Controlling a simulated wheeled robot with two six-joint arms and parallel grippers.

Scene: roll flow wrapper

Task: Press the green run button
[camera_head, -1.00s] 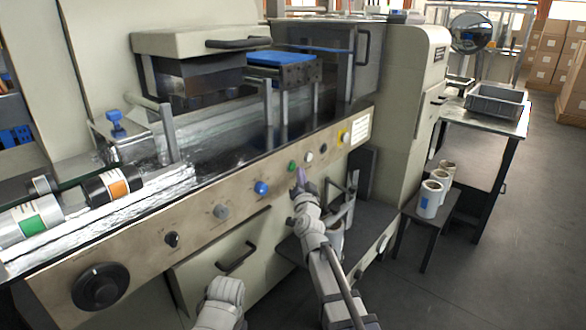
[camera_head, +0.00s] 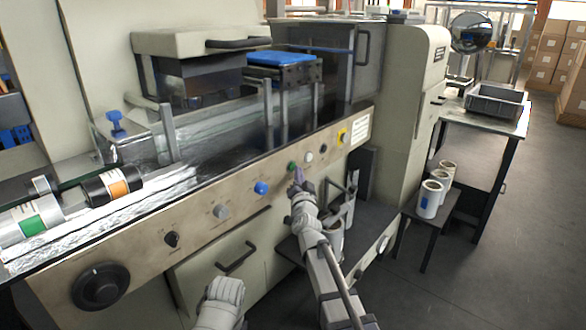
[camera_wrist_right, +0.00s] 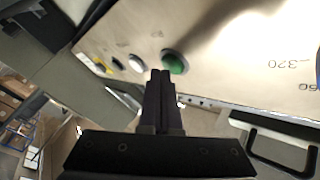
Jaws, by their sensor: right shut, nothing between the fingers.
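The green run button (camera_head: 292,167) sits on the beige front panel (camera_head: 130,225) of the wrapper, between a blue knob (camera_head: 261,188) and a white button (camera_head: 309,157). My right gripper (camera_head: 298,176) is shut and empty, just in front of the panel and slightly below the green button. In the right wrist view the shut fingertips (camera_wrist_right: 160,74) point at the panel just beside the green button (camera_wrist_right: 174,63); whether they touch it I cannot tell. My left arm shows low in the head view, with its fingers not clearly visible.
A black button (camera_head: 323,148) and a yellow switch (camera_head: 342,136) lie farther right on the panel. A drawer handle (camera_head: 237,258) juts out below it. A small stand with white rolls (camera_head: 430,198) and a table with a grey crate (camera_head: 496,103) stand at right.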

